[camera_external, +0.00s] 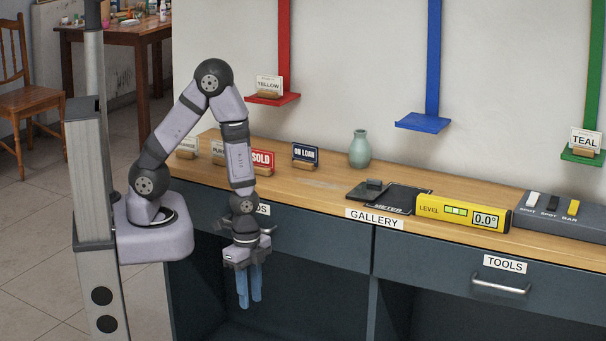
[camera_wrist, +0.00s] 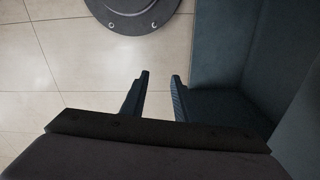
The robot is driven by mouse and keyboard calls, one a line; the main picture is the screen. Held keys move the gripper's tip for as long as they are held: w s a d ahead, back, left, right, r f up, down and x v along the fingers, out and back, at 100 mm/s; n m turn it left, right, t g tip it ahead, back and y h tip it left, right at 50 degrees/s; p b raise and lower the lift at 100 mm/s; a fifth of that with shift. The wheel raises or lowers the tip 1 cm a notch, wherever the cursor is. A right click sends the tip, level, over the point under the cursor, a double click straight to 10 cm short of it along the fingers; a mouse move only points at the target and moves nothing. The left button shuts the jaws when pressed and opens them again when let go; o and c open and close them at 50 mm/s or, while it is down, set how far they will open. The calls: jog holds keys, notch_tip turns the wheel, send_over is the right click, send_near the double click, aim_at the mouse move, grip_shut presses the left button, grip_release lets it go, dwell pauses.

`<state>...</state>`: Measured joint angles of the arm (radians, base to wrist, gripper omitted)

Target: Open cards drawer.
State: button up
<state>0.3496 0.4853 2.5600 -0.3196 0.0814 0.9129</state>
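The cards drawer (camera_external: 318,237) is the dark blue-grey drawer at the left of the counter, and its front looks flush with the counter. Its white label (camera_external: 263,209) is partly covered by my arm, with only the end "DS" readable. Its handle is mostly or wholly hidden behind my wrist. My gripper (camera_external: 249,303) points down in front of the counter, with its blue fingers below the drawer's level. In the wrist view, the fingertips of my gripper (camera_wrist: 161,75) are apart with nothing between them, so it is open and empty.
The tools drawer (camera_external: 450,276) with a metal handle is at right. On the wooden countertop (camera_external: 322,184) stand small signs, a green vase (camera_external: 360,149), a yellow level (camera_external: 463,211) and a switch box (camera_external: 560,215). The wrist view shows tiled floor (camera_wrist: 90,55) and dark panels (camera_wrist: 225,45).

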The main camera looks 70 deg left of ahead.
aim_at(278, 204)
jog(key=w+a+r+n+y+p, duration=0.1)
jog(key=a+r+p, duration=0.3)
jog(key=r+p, duration=0.7)
jog(key=a+r+n+t+y+p, duration=0.1)
jog(key=a+r+p, duration=0.4)
jog(key=r+p, duration=0.7)
jog(key=p, duration=0.4)
jog(key=shift+w+a+r+t, duration=0.15)
jog(key=shift+w+r+t, duration=0.15)
jog(key=shift+w, duration=0.1)
jog(key=shift+f, duration=0.25)
notch_tip(278, 204, down, 7)
jog(key=w+b, duration=0.1)
jog(key=b, duration=0.5)
jog(key=shift+a+b, duration=0.3)
jog(key=shift+a, duration=0.15)
jog(key=shift+r, duration=0.1)
jog(key=shift+c, duration=0.7)
grip_shut()
